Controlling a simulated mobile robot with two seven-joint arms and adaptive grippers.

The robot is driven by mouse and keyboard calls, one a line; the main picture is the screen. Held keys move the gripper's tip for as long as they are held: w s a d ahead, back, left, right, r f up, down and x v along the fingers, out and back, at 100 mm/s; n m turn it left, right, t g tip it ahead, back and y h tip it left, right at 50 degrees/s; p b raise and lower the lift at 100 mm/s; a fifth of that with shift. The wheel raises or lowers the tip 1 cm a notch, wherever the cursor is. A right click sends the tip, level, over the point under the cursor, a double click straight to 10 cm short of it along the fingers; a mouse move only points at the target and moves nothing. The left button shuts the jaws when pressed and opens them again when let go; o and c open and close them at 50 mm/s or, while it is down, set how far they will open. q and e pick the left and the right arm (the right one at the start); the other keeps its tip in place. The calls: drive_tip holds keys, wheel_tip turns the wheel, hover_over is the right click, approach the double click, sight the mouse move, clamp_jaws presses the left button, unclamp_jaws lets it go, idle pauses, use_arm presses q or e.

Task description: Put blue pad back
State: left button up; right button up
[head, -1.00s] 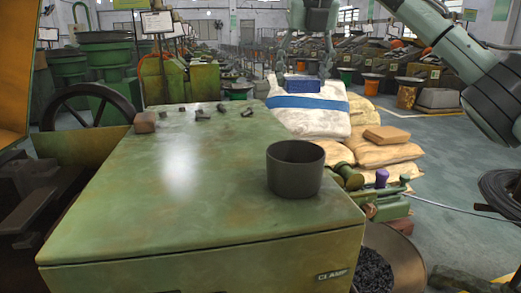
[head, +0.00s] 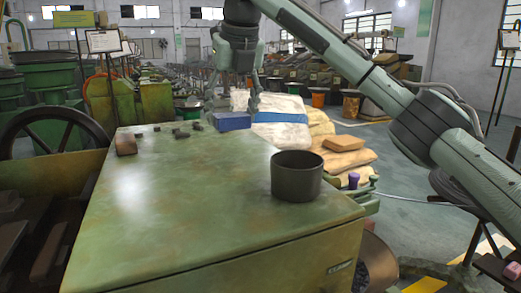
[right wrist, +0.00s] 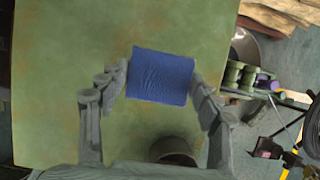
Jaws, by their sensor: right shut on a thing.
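The blue pad (head: 232,121) is a small rectangular block at the far right edge of the green machine top (head: 190,200) in the head view. My right gripper (head: 235,102) reaches down over it from above. In the right wrist view the blue pad (right wrist: 162,78) sits between the two fingers of my right gripper (right wrist: 161,77), which is shut on its sides. The green top lies below it; the height of the gap, if any, is hard to tell. My left gripper is not in view.
A dark open cup (head: 297,176) stands on the right side of the green top. A brown block (head: 126,144) and several small dark pieces lie along its far edge. Pale sacks (head: 345,158) are piled beyond the right edge. The middle of the top is clear.

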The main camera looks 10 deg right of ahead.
drive_tip(key=d+f, duration=0.1)
drive_tip(key=d, duration=0.1)
drive_tip(key=d+f, duration=0.1)
drive_tip(key=d, duration=0.1)
drive_tip(key=d+f, duration=0.2)
drive_tip(key=shift+s+d, duration=0.15)
drive_tip(key=shift+d, duration=0.1)
drive_tip(key=shift+f, duration=2)
drive_tip(key=o, duration=1)
drive_tip(key=shift+r, duration=0.1)
drive_tip(key=v, duration=1.2)
